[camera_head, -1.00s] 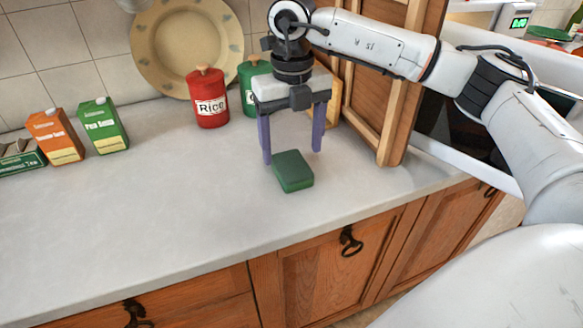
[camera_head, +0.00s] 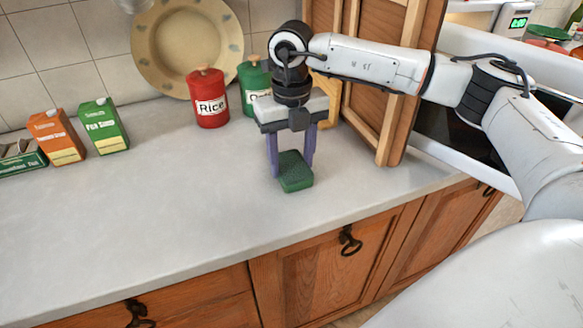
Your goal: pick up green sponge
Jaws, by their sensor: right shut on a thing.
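The green sponge (camera_head: 296,178) lies on the light grey countertop (camera_head: 180,220), near the front edge and right of the middle. My right gripper (camera_head: 292,170) reaches down over it from above. Its two purple fingers are shut on the sponge, one on the left side and one on the right. The sponge appears to be at counter level; I cannot tell whether it is lifted at all. The back part of the sponge is partly covered by the fingers. My left gripper does not show.
A red rice canister (camera_head: 209,98) and a green canister (camera_head: 254,88) stand behind the gripper. A wooden cabinet door (camera_head: 372,80) stands open close to the right. Cartons (camera_head: 56,137) stand at the left, and a round plate (camera_head: 187,45) leans on the wall. The counter's left middle is clear.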

